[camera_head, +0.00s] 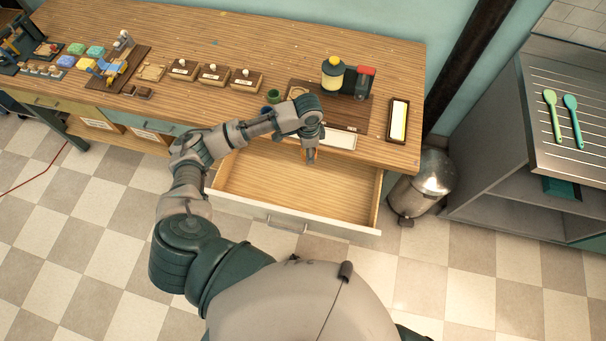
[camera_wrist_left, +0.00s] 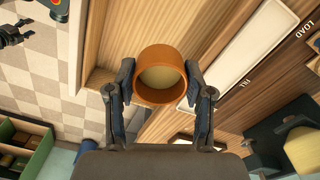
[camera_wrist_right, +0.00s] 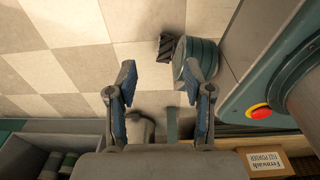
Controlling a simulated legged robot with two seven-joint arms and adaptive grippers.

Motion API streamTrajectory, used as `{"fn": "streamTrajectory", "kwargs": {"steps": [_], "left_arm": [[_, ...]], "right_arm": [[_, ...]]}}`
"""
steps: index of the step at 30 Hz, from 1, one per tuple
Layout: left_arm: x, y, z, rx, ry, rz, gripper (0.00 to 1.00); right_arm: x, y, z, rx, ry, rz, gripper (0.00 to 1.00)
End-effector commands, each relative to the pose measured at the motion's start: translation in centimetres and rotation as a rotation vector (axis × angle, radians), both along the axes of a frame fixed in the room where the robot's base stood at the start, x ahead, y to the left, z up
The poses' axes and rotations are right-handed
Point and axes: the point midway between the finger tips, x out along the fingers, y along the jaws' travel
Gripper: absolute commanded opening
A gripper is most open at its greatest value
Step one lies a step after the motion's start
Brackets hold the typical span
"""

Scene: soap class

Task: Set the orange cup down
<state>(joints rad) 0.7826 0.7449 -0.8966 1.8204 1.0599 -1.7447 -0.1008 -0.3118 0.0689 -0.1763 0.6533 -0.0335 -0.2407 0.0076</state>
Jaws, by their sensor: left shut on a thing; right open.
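The orange cup (camera_wrist_left: 160,52) is held between the two fingers of my left gripper (camera_wrist_left: 160,82), with its round mouth facing the wrist camera and a pale inside showing. In the head view my left gripper (camera_head: 309,150) is at the table's front edge, above the open drawer (camera_head: 295,190). Only a small orange part of the cup (camera_head: 310,157) shows there; the hand hides the rest. My right gripper (camera_wrist_right: 160,82) is open and empty over the checkered floor, and is not seen in the head view.
The wooden table (camera_head: 290,35) carries a long white tray (camera_head: 330,141) close to the left gripper, green cups (camera_head: 273,96), a yellow-topped bottle (camera_head: 333,74) and a framed holder (camera_head: 398,120). The open drawer looks empty. A metal bin (camera_head: 420,186) stands right of it.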

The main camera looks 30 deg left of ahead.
Motion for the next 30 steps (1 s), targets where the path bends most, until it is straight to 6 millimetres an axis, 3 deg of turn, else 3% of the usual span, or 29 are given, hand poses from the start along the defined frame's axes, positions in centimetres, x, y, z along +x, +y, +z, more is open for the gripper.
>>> {"fn": "streamTrajectory", "kwargs": {"steps": [5,9,13,19,25,30], "left_arm": [[-1.3,0.8,-6.4,0.006,-0.001,-0.413,0.28],[-2.2,1.4,-11.5,0.012,-0.006,-0.722,0.28],[-2.9,2.2,-15.2,0.014,-0.009,-0.928,0.28],[-3.5,3.1,-18.1,0.013,-0.010,-1.066,0.28],[-3.5,3.2,-22.0,0.011,-0.012,-1.078,0.28],[-3.4,2.9,-23.6,0.015,-0.012,-1.078,0.28]], "right_arm": [[2.0,0.2,-1.9,0.008,-0.009,-0.001,0.51],[4.8,0.7,-2.8,0.016,-0.019,-0.005,0.51],[7.3,1.2,-2.8,0.017,-0.029,-0.009,0.51],[9.2,1.8,-1.9,0.014,-0.036,-0.013,0.51],[10.8,2.2,-0.8,0.014,-0.043,-0.016,0.51],[11.4,2.1,-0.3,0.017,-0.046,-0.017,0.51]]}}
